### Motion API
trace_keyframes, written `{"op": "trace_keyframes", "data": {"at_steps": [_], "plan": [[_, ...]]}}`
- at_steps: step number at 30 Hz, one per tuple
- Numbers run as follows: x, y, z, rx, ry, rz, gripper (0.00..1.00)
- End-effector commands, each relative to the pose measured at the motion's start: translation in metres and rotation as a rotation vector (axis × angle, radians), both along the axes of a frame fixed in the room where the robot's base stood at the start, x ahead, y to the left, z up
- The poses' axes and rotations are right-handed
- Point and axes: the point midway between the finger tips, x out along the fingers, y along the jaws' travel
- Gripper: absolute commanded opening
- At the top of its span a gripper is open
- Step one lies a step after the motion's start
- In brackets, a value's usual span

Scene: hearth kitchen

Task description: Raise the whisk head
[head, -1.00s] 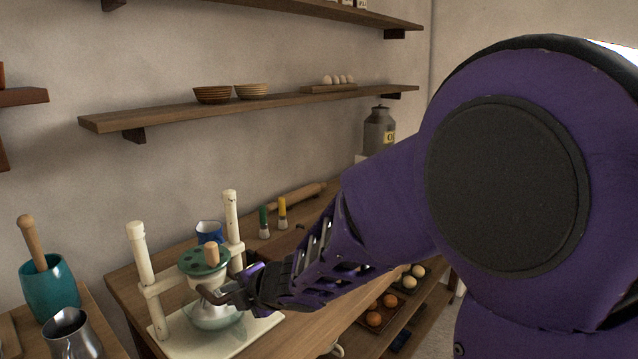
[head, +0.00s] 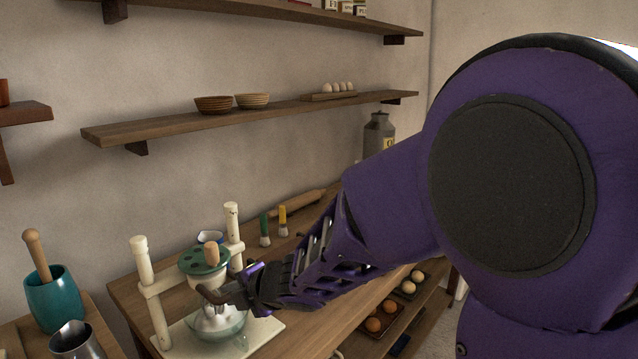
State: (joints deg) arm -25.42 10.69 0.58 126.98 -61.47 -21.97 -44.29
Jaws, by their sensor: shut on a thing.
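The whisk head (head: 204,262) is a cream body with a green, hole-dotted top and a short wooden knob (head: 211,252). It sits between two cream posts (head: 152,290) on a pale base plate (head: 262,333). A glass bowl (head: 217,331) stands under it, with part of the whisk showing inside. My gripper (head: 238,295) is at the right front of the head, shut on a dark curved handle (head: 212,294) at the head's front. The fingertips and their exact hold are small and partly hidden.
My arm covers much of the right side. A blue mug (head: 209,237), two brushes (head: 265,230) and a rolling pin (head: 299,203) are behind the stand. A teal mortar (head: 54,299) and metal jug (head: 75,343) are at left. Eggs (head: 373,324) sit in trays below right.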

Motion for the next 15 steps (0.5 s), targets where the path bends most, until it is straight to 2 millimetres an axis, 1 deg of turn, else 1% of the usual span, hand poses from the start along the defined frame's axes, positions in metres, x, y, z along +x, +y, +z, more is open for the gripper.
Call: {"op": "trace_keyframes", "data": {"at_steps": [1, 15], "plan": [[0.0, -0.001, 0.005, -0.002, -0.001, -0.001, 0.0], [0.0, -0.001, 0.029, -0.001, -0.001, -0.001, 0.0]]}}
